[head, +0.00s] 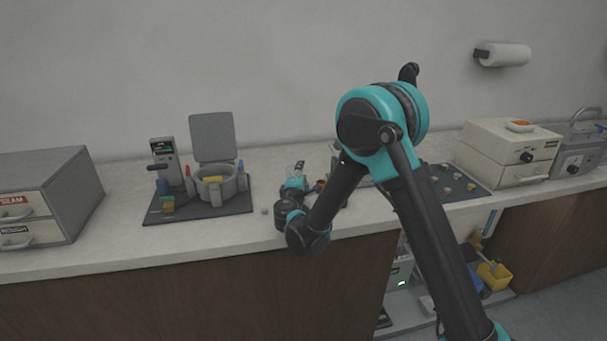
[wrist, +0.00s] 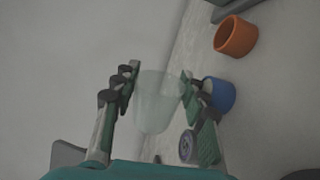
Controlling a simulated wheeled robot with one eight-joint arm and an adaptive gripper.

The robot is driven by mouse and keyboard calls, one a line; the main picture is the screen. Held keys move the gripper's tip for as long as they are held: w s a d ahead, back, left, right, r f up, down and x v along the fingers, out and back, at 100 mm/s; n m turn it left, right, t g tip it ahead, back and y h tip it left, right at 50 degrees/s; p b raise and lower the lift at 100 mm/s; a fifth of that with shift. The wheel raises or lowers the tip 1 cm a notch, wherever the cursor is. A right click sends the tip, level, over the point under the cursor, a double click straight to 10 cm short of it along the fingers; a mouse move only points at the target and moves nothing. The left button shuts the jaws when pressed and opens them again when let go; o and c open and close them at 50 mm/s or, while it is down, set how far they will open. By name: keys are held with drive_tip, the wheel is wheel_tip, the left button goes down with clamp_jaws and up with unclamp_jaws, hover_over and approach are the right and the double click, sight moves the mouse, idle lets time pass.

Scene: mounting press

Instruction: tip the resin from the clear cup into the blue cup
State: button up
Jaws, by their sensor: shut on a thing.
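My gripper (wrist: 158,88) is shut on the clear cup (wrist: 153,105), with one finger on each side of it in the wrist view. The cup is see-through and looks tilted well over relative to the counter; I cannot make out resin in it. The blue cup (wrist: 222,93) stands on the counter, just right of the right finger, which partly covers it in the wrist view. In the head view my gripper (head: 296,184) is low over the middle of the counter, with the clear cup (head: 299,167) small at its far end. I cannot make out the blue cup there.
An orange cup (wrist: 236,36) stands near the blue cup. The mounting press (head: 214,185) with its raised lid is left of my gripper on a dark mat. A grey drawer cabinet (head: 45,195) is at far left, beige boxes (head: 508,150) at right.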

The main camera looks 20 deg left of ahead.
drive_tip(key=n, duration=0.2)
drive_tip(key=a+n, duration=0.1)
drive_tip(key=n, duration=0.3)
drive_tip(key=shift+s+a+r, duration=0.15)
drive_tip(key=shift+a+r, duration=0.05)
drive_tip(key=shift+r, duration=0.05)
drive_tip(key=n, duration=0.1)
drive_tip(key=r+n, duration=0.1)
drive_tip(key=n, duration=0.3)
drive_tip(key=shift+a+r, duration=0.3)
drive_tip(key=shift+r, duration=0.1)
wheel_tip(320, 180, up, 2)
drive_tip(key=n, duration=0.5)
drive_tip(key=shift+a+n, duration=0.1)
drive_tip(key=shift+n, duration=0.3)
